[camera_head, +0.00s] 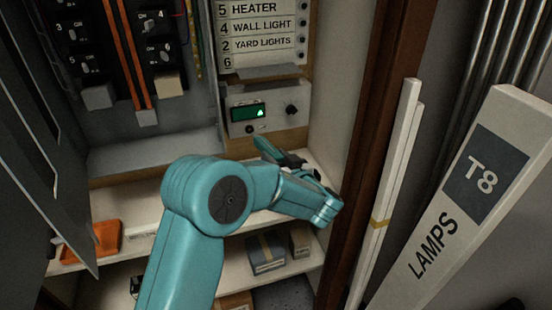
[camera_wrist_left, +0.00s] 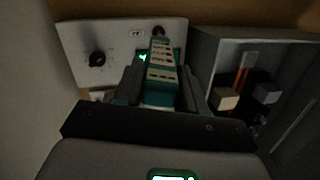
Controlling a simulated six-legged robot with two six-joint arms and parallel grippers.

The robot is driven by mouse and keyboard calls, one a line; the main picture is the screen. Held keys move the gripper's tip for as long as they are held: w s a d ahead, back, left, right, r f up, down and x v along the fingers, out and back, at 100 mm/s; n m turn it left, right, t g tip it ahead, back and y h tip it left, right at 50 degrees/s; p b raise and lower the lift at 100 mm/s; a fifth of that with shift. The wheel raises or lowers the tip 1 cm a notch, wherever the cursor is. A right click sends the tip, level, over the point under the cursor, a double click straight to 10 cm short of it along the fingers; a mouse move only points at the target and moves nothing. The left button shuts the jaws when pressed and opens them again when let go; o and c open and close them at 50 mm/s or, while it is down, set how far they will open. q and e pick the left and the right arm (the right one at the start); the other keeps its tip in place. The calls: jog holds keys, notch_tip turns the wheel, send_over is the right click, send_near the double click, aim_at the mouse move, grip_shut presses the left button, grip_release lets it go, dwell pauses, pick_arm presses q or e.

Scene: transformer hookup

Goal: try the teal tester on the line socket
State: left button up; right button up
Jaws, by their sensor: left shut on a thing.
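My left gripper (camera_wrist_left: 155,92) is shut on the teal tester (camera_wrist_left: 160,76), which has a pale, marked strip along its top. In the wrist view the tester points at the pale instrument panel, toward a dark round socket (camera_wrist_left: 158,32) near its edge. I cannot tell whether the tip touches it. In the head view the panel (camera_head: 270,126) has a lit green display (camera_head: 248,112), a black knob (camera_head: 291,109) and a small round socket (camera_head: 249,129). My left gripper (camera_head: 282,155) is just below and right of that socket, partly hidden by my arm. My right gripper is not in view.
A breaker panel (camera_head: 110,50) with orange busbars is at the upper left, beside an open grey door (camera_head: 35,150). Shelves below hold an orange tray (camera_head: 105,240) and small boxes (camera_head: 265,253). A wooden post (camera_head: 370,130) and a LAMPS T8 carton (camera_head: 465,200) stand at the right.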

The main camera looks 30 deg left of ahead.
pick_arm(q)
jog(key=shift+w+a+b, duration=0.35)
jog(key=shift+a+b, duration=0.05)
jog(key=shift+a, duration=0.05)
dwell(0.6)
jog(key=shift+b, duration=1)
dwell(2.7)
jog(key=shift+d+b, duration=0.1)
jog(key=shift+b, duration=0.2)
jog(key=shift+s+d+f+b, duration=0.15)
jog(key=shift+s+d+b, duration=0.1)
jog(key=shift+b, duration=0.2)
jog(key=s+b+v, duration=0.1)
jog(key=b+v, duration=0.4)
jog(key=v, duration=0.1)
jog(key=shift+a, duration=0.3)
jog(key=shift+f, duration=0.15)
